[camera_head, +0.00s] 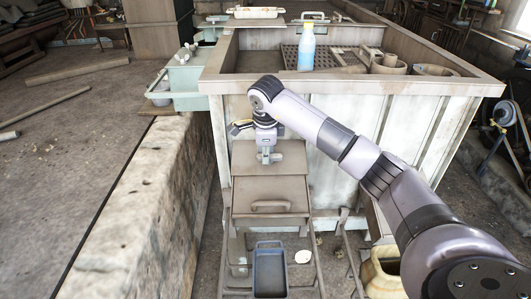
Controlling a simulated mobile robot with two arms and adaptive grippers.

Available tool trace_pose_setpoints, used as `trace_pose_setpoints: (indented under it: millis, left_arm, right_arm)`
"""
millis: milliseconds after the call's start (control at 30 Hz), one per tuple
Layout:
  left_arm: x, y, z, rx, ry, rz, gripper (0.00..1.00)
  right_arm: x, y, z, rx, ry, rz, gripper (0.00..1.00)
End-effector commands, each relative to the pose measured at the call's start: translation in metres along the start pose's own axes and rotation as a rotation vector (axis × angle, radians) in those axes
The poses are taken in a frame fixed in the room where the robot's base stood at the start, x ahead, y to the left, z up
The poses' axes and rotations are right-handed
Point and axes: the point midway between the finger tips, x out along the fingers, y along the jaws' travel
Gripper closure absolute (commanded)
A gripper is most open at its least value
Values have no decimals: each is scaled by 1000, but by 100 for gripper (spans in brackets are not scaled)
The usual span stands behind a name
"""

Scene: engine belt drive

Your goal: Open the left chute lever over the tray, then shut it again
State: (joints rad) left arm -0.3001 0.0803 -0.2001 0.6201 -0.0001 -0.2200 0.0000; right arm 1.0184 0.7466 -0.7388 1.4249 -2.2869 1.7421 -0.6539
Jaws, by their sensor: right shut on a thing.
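My right gripper (268,156) reaches in from the right and points down at the top of the brown sloping chute (247,185) on the front of the large bin. It is shut on a small grey part there, which appears to be the chute lever; the fingers hide most of it, so its exact angle cannot be told. A handle (270,206) sits lower on the chute front. The dark blue-grey tray (270,272) lies below the chute and looks empty. My left gripper is not in view.
A stone ledge (150,200) runs along the left. A pale green box (188,80) sits at the bin's left corner. A yellowish pot (383,275) stands at lower right.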

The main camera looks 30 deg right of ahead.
Motion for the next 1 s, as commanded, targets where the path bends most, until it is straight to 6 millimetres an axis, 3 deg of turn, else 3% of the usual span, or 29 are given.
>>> trace_pose_setpoints:
  millis: [467, 1000]
  left_arm:
    - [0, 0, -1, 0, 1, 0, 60]
    - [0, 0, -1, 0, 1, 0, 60]
  right_arm:
    - [0, -1, 0, 50, 0, 1, 100]
    - [0, -6, -1, 479, 0, -1, 100]
